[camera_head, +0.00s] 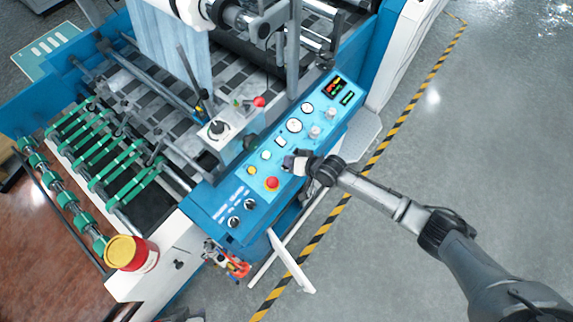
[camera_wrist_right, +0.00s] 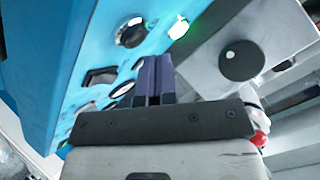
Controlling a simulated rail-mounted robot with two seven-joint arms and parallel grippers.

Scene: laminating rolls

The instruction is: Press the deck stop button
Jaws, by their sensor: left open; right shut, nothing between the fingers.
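The blue control panel (camera_head: 222,195) slopes across the middle of the head view. A red mushroom button (camera_head: 272,183) sits on it, with a yellow button (camera_head: 252,170) and a pale button (camera_head: 266,155) nearby. Another red button (camera_head: 260,101) stands on the machine beyond the panel. I cannot read which is labelled deck stop. My right gripper (camera_head: 292,162) is over the panel's near edge, up and right of the mushroom button. In the right wrist view its fingers (camera_wrist_right: 154,72) are shut and empty, with the panel (camera_wrist_right: 50,60) beside them; contact cannot be told. My left gripper is out of view.
Gauges (camera_head: 294,125), metal knobs (camera_head: 315,131) and a display (camera_head: 340,88) fill the panel's upper part. A black knob (camera_head: 217,127) stands beyond it. A red tin (camera_head: 131,253) stands at lower left. The grey floor (camera_head: 470,140) at right is clear.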

